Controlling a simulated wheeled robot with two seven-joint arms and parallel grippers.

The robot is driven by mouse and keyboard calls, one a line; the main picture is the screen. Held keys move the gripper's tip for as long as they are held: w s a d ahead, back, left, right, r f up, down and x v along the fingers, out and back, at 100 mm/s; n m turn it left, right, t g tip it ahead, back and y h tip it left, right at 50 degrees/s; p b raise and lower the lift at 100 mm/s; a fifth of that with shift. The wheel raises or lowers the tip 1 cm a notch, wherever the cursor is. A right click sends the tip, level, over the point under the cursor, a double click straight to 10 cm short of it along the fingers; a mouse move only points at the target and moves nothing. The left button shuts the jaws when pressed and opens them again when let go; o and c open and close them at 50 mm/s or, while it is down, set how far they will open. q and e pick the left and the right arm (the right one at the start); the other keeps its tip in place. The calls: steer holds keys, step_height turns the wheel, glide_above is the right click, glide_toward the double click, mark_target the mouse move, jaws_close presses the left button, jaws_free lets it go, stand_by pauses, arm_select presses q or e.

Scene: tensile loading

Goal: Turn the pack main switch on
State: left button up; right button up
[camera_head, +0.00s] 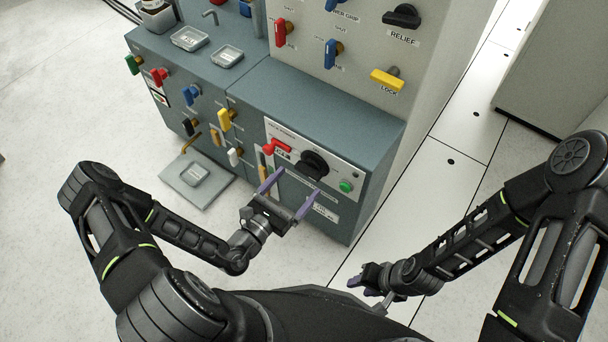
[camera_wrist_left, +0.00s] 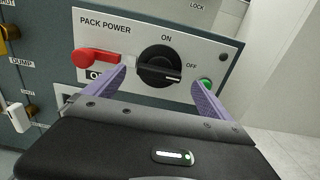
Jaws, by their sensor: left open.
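The pack main switch is a black rotary knob (camera_wrist_left: 160,66) on a white plate marked PACK POWER (camera_wrist_left: 110,28). ON is printed above the knob and OFF to its right. Its white pointer line lies toward the right, on the OFF side. The knob also shows in the head view (camera_head: 312,164). My left gripper (camera_head: 292,186) is open in front of the plate, its purple fingers on either side of the knob's lower part in the left wrist view (camera_wrist_left: 160,85). I cannot tell whether they touch it. My right gripper (camera_head: 372,280) is low at the right, away from the panel; its jaw opening is unclear.
A red handle (camera_wrist_left: 97,57) sits left of the knob, close to the left finger. A green button (camera_wrist_left: 206,84) is right of the knob, behind the right finger. Coloured valve handles, such as a yellow one (camera_head: 226,118), line the cabinet front. Floor to the right is clear.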

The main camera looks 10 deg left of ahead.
mark_target(305, 174)
arm_select(q)
steer(key=x, duration=0.4)
steer(key=shift+w+b, duration=0.15)
steer(key=shift+b, duration=0.15)
steer(key=shift+c, duration=0.5)
steer(key=c, duration=1.3)
